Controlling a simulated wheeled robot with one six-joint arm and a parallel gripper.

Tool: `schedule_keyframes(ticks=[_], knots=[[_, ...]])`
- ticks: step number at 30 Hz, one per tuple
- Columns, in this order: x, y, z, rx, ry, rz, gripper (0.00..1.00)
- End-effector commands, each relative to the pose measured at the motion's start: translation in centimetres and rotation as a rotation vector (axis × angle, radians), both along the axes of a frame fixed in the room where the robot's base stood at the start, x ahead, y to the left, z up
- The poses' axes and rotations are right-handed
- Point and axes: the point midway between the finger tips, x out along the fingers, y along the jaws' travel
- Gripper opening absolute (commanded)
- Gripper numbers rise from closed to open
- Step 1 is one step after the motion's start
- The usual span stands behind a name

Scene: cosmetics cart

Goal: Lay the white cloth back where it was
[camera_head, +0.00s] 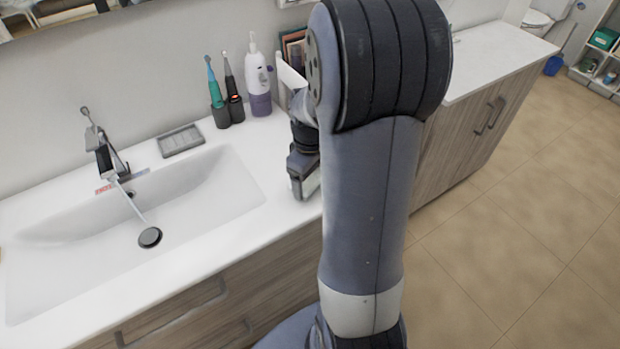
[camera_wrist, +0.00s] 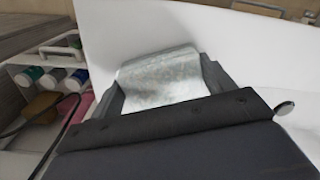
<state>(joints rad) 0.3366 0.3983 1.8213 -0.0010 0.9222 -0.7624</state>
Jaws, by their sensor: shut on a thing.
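The white cloth (camera_wrist: 160,82) shows in the wrist view as a pale, faintly patterned piece between the two dark fingers of my gripper (camera_wrist: 163,74). My gripper is shut on it. A broad white surface lies around and beyond the fingers; I cannot tell whether the cloth touches it. In the head view my arm covers the middle of the picture. Only part of my wrist and gripper (camera_head: 304,172) shows, low over the white counter (camera_head: 285,215) right of the sink. The cloth is hidden there.
The sink (camera_head: 130,215) with its faucet (camera_head: 104,155) is at the left. A grey soap dish (camera_head: 181,140), toothbrushes (camera_head: 214,90) and a pump bottle (camera_head: 258,80) stand along the wall. A white caddy with bottles (camera_wrist: 50,77) is left of my gripper in the wrist view.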

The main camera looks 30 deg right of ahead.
Motion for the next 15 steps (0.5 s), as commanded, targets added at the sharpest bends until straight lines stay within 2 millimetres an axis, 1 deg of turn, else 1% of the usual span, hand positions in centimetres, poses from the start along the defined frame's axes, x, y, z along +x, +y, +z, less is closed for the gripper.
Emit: schedule_keyframes(ticks=[1,3,10,13,14,15], knots=[[-0.02,0.01,-0.53,0.000,0.001,0.000,0.59],[0.00,0.01,-0.82,0.000,0.000,0.000,0.59],[0.02,0.00,-0.85,0.000,-0.001,0.000,0.59],[0.02,0.01,-1.21,0.000,-0.001,0.000,0.59],[0.01,0.00,-1.21,0.000,-0.001,0.000,0.78],[0.01,0.00,-1.11,0.000,-0.001,0.000,0.81]])
